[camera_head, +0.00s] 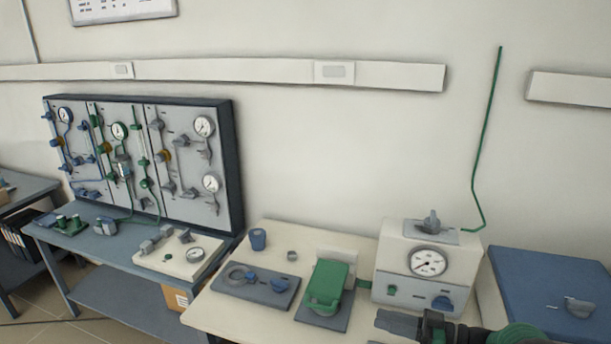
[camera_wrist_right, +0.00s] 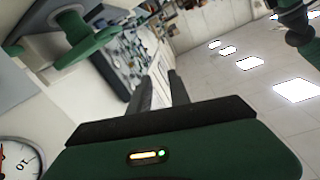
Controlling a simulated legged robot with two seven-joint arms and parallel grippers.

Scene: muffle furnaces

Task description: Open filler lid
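No part carries a readable "filler lid" label. A green lidded housing (camera_head: 328,284) stands on a grey base plate on the bench, its green top closed as far as I can see. To its right is a white box (camera_head: 393,258) with a round gauge, a blue knob and a grey handle (camera_head: 432,222) on top. My right gripper (camera_head: 392,323) is in front of the white box, low in the head view, touching nothing visible. In the right wrist view its two fingers (camera_wrist_right: 160,92) stand apart with nothing between them. My left gripper is not in view.
The cream bench (camera_head: 235,310) also holds a grey plate (camera_head: 257,287) with a ring and blue knob, and a blue cup (camera_head: 258,239). A blue case (camera_head: 555,290) is at right. A gauge panel (camera_head: 140,160) stands on the left table. A thin green pipe (camera_head: 486,130) rises behind.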

